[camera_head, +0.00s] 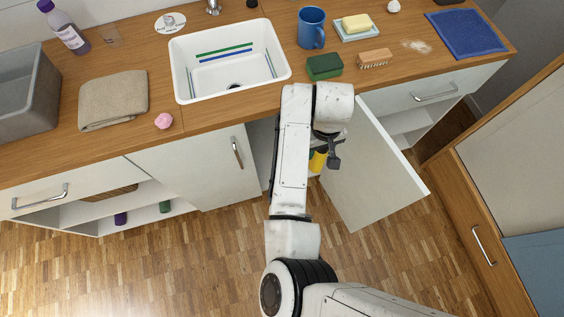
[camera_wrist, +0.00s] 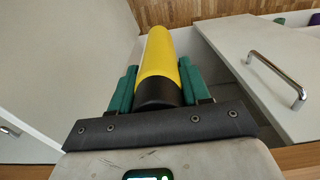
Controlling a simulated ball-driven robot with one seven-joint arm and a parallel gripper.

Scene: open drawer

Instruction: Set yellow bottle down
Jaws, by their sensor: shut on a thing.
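The yellow bottle (camera_head: 317,161) shows in the head view beside my gripper (camera_head: 331,157), at the open cupboard under the sink. Most of it is hidden behind my arm. In the wrist view the yellow bottle (camera_wrist: 160,52), with its black end toward the camera, lies between the green pads of my gripper (camera_wrist: 158,78). The gripper is shut on it. I cannot tell whether the bottle's far end touches a surface.
An open cupboard door (camera_head: 372,172) stands just right of my gripper. A closed white door with a handle (camera_head: 237,153) is to the left. Above is the wooden counter (camera_head: 200,120) with a white sink (camera_head: 180,75), a green sponge (camera_head: 324,67) and a blue mug (camera_head: 311,28).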

